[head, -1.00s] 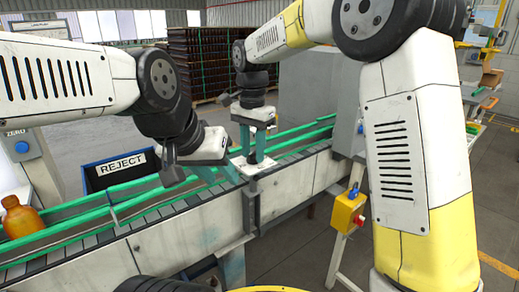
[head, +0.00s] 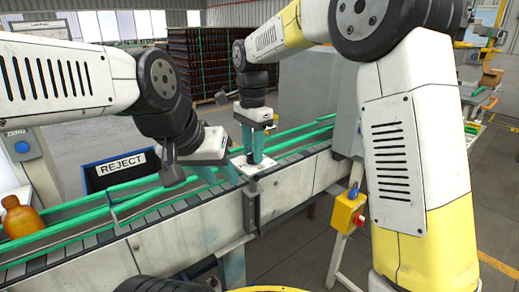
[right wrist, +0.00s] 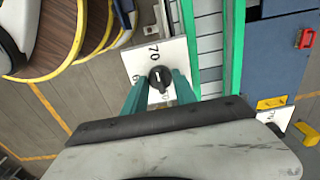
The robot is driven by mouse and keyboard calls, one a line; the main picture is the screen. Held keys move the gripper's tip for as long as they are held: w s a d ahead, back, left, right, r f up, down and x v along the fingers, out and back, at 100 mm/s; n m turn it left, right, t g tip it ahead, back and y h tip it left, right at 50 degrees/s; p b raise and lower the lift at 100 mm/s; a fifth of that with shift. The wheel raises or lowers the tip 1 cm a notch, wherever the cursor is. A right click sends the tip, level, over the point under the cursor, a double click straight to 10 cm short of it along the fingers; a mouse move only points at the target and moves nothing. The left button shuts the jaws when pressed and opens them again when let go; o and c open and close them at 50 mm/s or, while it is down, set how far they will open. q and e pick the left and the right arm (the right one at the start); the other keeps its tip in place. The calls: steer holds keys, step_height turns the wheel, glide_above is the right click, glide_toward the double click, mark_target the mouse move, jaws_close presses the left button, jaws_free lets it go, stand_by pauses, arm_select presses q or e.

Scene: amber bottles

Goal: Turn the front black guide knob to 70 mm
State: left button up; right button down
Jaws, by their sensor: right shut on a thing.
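The front guide knob (right wrist: 160,78) is black with a white pointer line, on a white dial plate (right wrist: 138,62) marked 70 in the right wrist view. The line points up toward the 70, though I cannot read it exactly. My right gripper (right wrist: 160,90) is shut on the knob, one teal finger on each side. In the head view this gripper (head: 257,158) points down at the plate (head: 262,171) beside the conveyor, its fingers hiding most of the knob. My left gripper (head: 220,175) appears open and empty, left of the plate by the green rail.
The conveyor (head: 180,212) with green guide rails (head: 90,200) runs diagonally. An amber bottle (head: 20,218) stands on it at left. A reject bin (head: 120,168) is behind. A yellow box with a red button (head: 348,212) stands in front at right.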

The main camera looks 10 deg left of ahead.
steer(key=c, duration=1)
jaws_free()
steer(key=shift+r, duration=0.1)
step_height(320, 180, up, 8)
steer(key=shift+f, duration=0.15)
